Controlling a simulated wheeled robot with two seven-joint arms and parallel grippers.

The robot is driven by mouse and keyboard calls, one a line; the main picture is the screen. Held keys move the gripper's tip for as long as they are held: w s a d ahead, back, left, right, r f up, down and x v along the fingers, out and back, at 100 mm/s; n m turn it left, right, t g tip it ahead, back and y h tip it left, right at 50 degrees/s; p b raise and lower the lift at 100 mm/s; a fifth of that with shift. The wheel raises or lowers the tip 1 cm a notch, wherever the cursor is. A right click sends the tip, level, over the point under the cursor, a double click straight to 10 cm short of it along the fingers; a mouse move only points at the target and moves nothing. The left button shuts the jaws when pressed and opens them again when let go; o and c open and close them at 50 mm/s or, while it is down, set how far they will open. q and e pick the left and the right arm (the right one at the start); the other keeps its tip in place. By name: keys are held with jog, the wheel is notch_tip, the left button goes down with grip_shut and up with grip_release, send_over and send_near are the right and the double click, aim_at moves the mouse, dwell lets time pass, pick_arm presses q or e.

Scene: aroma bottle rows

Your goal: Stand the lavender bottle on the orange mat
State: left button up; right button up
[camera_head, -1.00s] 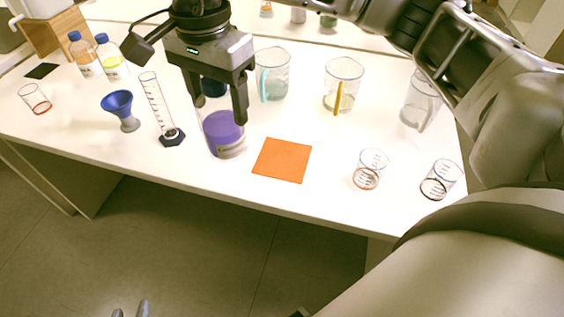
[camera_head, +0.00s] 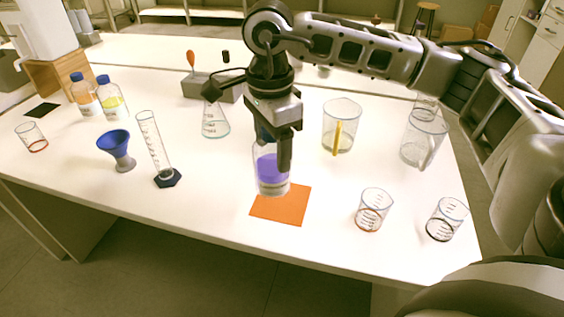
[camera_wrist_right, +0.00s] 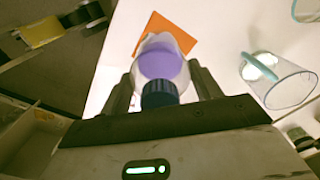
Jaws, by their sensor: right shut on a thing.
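The lavender bottle (camera_head: 271,174) is clear with purple liquid and a dark blue cap. It is upright at the back left edge of the orange mat (camera_head: 284,210), its base overlapping the mat in the head view. I cannot tell whether its base touches the mat. My right gripper (camera_head: 284,158) is shut on the bottle from above and hides part of its upper side. In the right wrist view the bottle (camera_wrist_right: 160,62) sits between the two fingers, cap toward the palm, with the orange mat (camera_wrist_right: 172,30) beyond it. My left gripper is not in view.
Two small beakers (camera_head: 372,210) (camera_head: 446,219) stand right of the mat. Larger beakers (camera_head: 341,125) (camera_head: 424,138) stand behind. A graduated cylinder (camera_head: 157,150), a blue funnel (camera_head: 116,148) and capped bottles (camera_head: 110,98) are on the left. The table's front edge is clear.

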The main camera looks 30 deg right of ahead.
jog(key=shift+d+f, duration=0.6)
jog(key=shift+f, duration=0.05)
jog(key=f, duration=0.2)
jog(key=d+f, duration=0.1)
jog(key=shift+f, duration=0.55)
jog(key=shift+a, duration=0.1)
jog(key=shift+f, duration=0.2)
jog(key=o, duration=1.1)
